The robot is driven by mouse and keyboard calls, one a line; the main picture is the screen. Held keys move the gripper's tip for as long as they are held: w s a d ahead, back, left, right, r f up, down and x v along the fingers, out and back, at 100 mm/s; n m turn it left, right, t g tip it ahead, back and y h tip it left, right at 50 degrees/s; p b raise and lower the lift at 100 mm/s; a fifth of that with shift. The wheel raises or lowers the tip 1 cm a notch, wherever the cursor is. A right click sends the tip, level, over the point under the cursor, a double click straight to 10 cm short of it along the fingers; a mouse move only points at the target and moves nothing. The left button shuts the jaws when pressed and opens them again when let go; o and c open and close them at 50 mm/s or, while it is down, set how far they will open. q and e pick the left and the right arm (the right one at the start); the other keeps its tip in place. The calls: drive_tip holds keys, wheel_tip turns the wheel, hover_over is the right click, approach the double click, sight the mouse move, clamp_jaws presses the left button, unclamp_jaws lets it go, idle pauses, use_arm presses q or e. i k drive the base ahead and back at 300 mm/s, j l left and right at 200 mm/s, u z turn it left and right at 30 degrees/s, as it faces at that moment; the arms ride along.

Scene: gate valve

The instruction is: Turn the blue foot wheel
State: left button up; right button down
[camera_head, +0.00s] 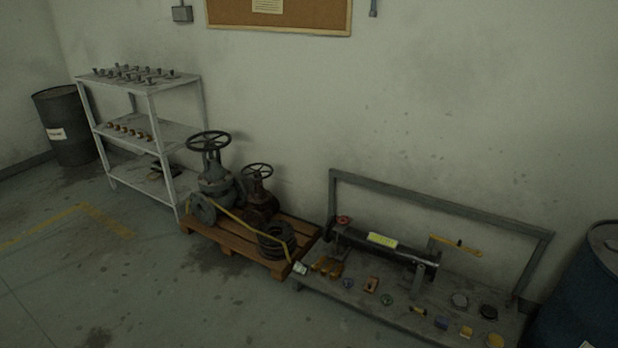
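I cannot clearly make out a blue foot wheel. A small round bluish piece (348,283) lies on the low grey cart (318,285) at the lower right; it is too small to identify. A large gate valve (215,178) with a dark handwheel (208,141) stands upright on a wooden pallet (232,249). A smaller brown valve (259,203) with a dark handwheel (257,170) stands beside it. A small red wheel (343,219) sits at the left end of a dark horizontal pipe (390,250) on the cart. Neither of my grippers is in view.
A grey shelf (150,87) with small fittings stands against the wall at the left. A dark drum (68,125) stands at the far left, and a blue drum (580,295) at the right edge. The floor (150,290) at the lower left is clear.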

sight(346, 285)
drive_tip(key=i+j+z, duration=0.35)
drive_tip(key=i, duration=0.4)
drive_tip(key=i+j+z, duration=0.3)
drive_tip(key=i+j, duration=0.2)
drive_tip(key=i, duration=0.15)
drive_tip(key=i+j+z, duration=0.35)
drive_tip(key=i+j, duration=0.3)
